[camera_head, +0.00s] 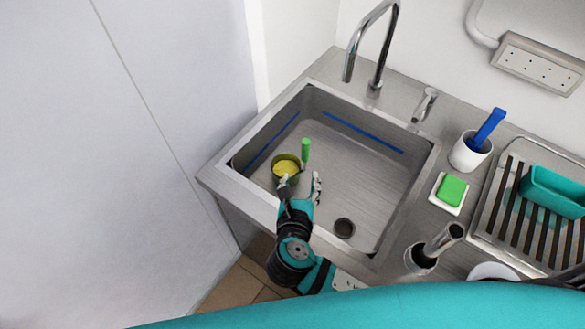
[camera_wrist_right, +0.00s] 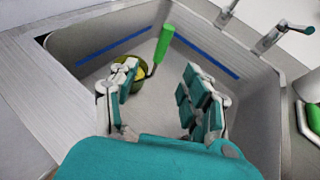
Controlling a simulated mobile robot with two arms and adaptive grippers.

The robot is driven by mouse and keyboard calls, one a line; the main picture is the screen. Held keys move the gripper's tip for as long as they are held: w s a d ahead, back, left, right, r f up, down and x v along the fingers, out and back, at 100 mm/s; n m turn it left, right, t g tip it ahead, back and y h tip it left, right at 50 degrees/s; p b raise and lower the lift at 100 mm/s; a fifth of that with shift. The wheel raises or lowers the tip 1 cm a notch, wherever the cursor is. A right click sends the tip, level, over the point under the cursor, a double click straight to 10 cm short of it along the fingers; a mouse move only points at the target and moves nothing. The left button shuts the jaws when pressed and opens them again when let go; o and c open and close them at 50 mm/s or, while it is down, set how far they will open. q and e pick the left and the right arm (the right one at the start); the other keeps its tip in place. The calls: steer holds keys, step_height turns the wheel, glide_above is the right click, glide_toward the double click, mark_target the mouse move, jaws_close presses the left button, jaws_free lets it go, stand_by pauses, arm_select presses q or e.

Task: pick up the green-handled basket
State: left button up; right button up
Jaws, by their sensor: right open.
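The green-handled basket is in the steel sink (camera_head: 375,185). In the head view its round bowl (camera_head: 286,168), yellow inside, lies toward the left of the sink, and its green handle (camera_head: 305,152) stands up on the right side. My right gripper (camera_head: 300,185) is open over the sink, just on the near side of the basket. In the right wrist view the handle (camera_wrist_right: 164,44) shows beyond the gap between the fingers (camera_wrist_right: 158,92). The left finger partly covers the bowl in that view. Nothing is between the fingers. My left gripper is not in view.
A faucet (camera_head: 377,60) rises behind the sink. Right of it are a white cup with a blue-handled tool (camera_head: 470,151), a green sponge (camera_head: 452,190) on a white dish, and a drying rack (camera_head: 510,210) with a teal container (camera_head: 555,190). A wall panel stands left.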

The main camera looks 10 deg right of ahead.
mark_target(305, 155)
steer(key=p+x, duration=0.1)
steer(key=x, duration=0.8)
steer(key=shift+w, duration=0.1)
steer(key=x, duration=0.2)
steer(key=p+x, duration=0.1)
steer(key=x, duration=0.1)
steer(key=shift+w+d+f, duration=0.15)
steer(key=shift+d+f, duration=0.05)
steer(key=shift+f, duration=0.15)
steer(key=shift+w+d+f, duration=0.1)
steer(key=shift+w+f, duration=0.15)
steer(key=shift+w, duration=0.15)
steer(key=shift+c, duration=0.2)
jaws_close()
